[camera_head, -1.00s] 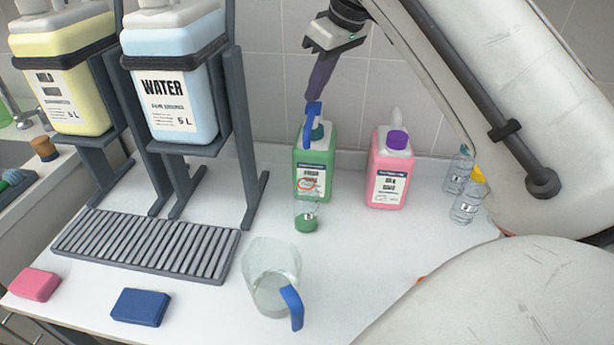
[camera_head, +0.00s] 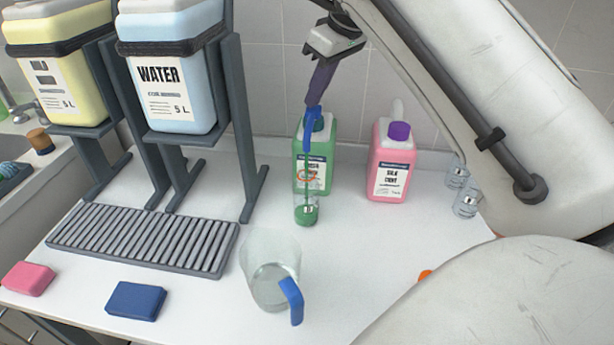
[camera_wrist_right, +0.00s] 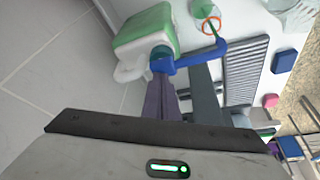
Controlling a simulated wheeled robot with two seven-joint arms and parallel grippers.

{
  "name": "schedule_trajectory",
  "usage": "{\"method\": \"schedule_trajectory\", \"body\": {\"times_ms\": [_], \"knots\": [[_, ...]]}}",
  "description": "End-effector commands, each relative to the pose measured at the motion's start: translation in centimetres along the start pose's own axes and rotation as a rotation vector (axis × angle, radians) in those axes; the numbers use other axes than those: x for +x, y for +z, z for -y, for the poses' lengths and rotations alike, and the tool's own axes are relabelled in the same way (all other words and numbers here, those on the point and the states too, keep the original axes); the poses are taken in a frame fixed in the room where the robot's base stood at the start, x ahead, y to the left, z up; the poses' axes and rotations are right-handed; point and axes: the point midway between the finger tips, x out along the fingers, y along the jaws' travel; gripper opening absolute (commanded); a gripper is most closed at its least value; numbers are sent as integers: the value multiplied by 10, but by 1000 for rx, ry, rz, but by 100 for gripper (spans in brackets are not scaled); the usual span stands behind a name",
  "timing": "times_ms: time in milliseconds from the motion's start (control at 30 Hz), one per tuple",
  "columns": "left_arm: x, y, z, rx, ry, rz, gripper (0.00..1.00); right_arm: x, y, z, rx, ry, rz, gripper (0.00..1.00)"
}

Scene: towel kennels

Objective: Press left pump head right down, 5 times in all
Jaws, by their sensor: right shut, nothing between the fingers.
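The left pump head (camera_head: 313,115) is blue and sits on the green bottle (camera_head: 315,170), low against its collar, spout pointing toward the front. My right gripper (camera_head: 313,103) is shut and empty, its fingertips touching the top of the pump head from above. The right wrist view shows the same contact on the blue pump head (camera_wrist_right: 163,64). A thin green streak runs from the spout down to a small clear cup (camera_head: 306,211) holding green liquid. My left gripper is not in view.
A pink bottle (camera_head: 391,165) with a purple cap stands to the right. A clear jug (camera_head: 268,262) with a blue handle stands in front. Left are a grey drain rack (camera_head: 140,240), a water canister (camera_head: 175,75) and blue (camera_head: 136,301) and pink (camera_head: 28,279) sponges.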

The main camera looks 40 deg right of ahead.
Motion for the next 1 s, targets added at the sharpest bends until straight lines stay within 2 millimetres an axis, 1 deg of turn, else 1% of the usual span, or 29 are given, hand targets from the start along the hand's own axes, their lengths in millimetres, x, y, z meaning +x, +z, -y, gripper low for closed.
{"method": "schedule_trajectory", "body": {"times_ms": [267,900,1000], "knots": [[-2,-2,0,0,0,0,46,0,2,1,1,-5,7,0],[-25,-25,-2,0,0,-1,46,-36,-14,1,0,-3,5,0],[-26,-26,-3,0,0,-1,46,-38,-16,1,0,-2,4,0]]}}
